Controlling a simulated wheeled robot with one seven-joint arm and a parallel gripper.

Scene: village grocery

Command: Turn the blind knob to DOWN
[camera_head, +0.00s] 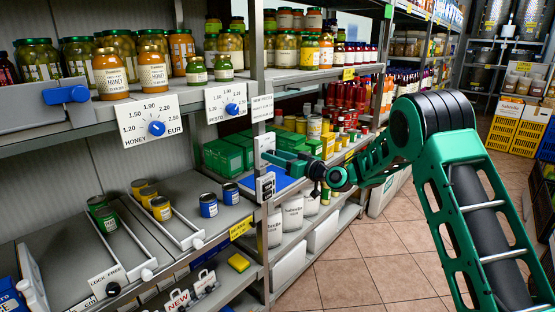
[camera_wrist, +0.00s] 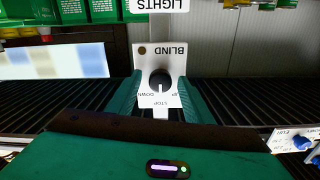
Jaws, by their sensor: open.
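The blind knob (camera_wrist: 160,79) is a round black knob with a white pointer on a white plate marked BLIND (camera_wrist: 172,57). The lettering appears upside down in the wrist view. The pointer is toward STOP, at the plate's lower side in this view; DOWN is to the left and UP to the right. My gripper (camera_wrist: 160,98) is open, its green fingers on either side of the plate with the knob between them. I cannot tell whether they touch it. In the head view my gripper (camera_head: 284,160) is at the shelf post; the knob is not clearly visible there.
A LIGHTS plate (camera_wrist: 160,5) adjoins the blind plate. Other dials are near: a honey dial (camera_head: 157,128) and a pesto dial (camera_head: 232,108) on the shelf edge. Shelves with jars and cans surround the post. The tiled floor (camera_head: 365,265) is clear.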

